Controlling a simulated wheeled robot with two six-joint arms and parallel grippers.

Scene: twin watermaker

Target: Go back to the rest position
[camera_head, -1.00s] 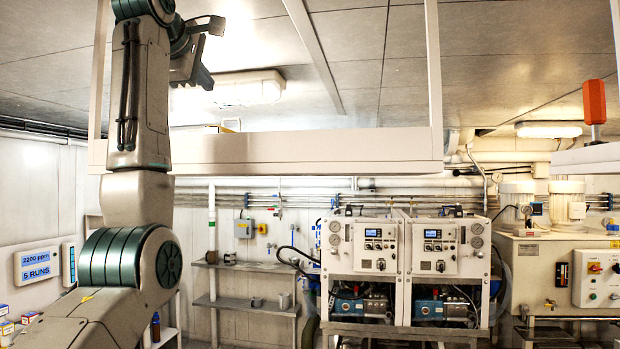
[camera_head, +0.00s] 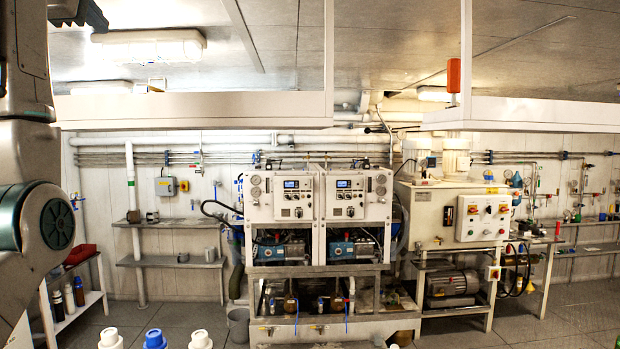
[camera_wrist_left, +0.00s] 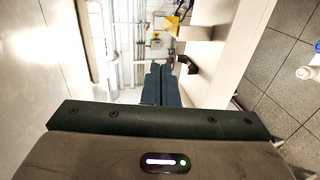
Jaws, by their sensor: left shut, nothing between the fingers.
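My left arm (camera_head: 30,180) fills the left edge of the head view, raised upright, with dark green wrist parts at the top left. In the left wrist view, my left gripper (camera_wrist_left: 160,84) has its two dark fingers together with nothing between them. It is in the air and touches nothing that I can see. My right gripper is in neither view.
White overhead ledges (camera_head: 200,110) hang across the upper head view, one near my left arm. The twin watermaker (camera_head: 318,215) stands mid-room, with a control cabinet (camera_head: 440,212) to its right. Grey floor is open at right.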

